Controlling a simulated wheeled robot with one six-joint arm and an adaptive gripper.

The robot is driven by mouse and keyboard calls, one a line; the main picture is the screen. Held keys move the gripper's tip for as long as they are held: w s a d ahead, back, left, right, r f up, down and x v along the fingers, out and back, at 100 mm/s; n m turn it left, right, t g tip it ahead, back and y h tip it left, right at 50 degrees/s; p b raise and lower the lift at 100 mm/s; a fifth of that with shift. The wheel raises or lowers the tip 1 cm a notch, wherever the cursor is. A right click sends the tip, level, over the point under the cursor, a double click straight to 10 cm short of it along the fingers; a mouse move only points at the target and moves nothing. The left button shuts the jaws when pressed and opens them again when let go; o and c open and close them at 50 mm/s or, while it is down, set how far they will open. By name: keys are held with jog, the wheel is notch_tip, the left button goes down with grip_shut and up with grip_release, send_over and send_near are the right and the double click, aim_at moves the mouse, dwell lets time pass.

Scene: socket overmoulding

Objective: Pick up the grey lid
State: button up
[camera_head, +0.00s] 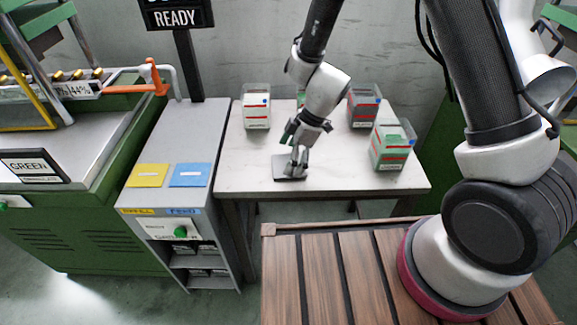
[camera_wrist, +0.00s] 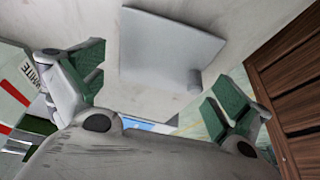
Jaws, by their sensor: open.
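The grey lid (camera_head: 287,167) is a flat, square plate lying on the white table. In the head view my gripper (camera_head: 299,165) is right above it and hides part of it. In the wrist view the lid (camera_wrist: 168,52) lies ahead of my gripper (camera_wrist: 160,85), with a small raised knob near its lower right edge. The green-padded fingers are spread wide on either side, and nothing is held between them. I cannot tell whether a finger touches the lid.
Clear boxes with labels stand on the white table (camera_head: 240,178): one back left (camera_head: 256,113), one back right (camera_head: 363,112), one right (camera_head: 390,152), and one partly hidden behind my arm. A grey cabinet with a yellow pad (camera_head: 148,176) and a blue pad (camera_head: 189,175) stands left.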

jog(key=shift+a+f, duration=0.2)
jog(key=shift+f, duration=0.35)
jog(key=c, duration=0.8)
jog(key=shift+r, duration=0.1)
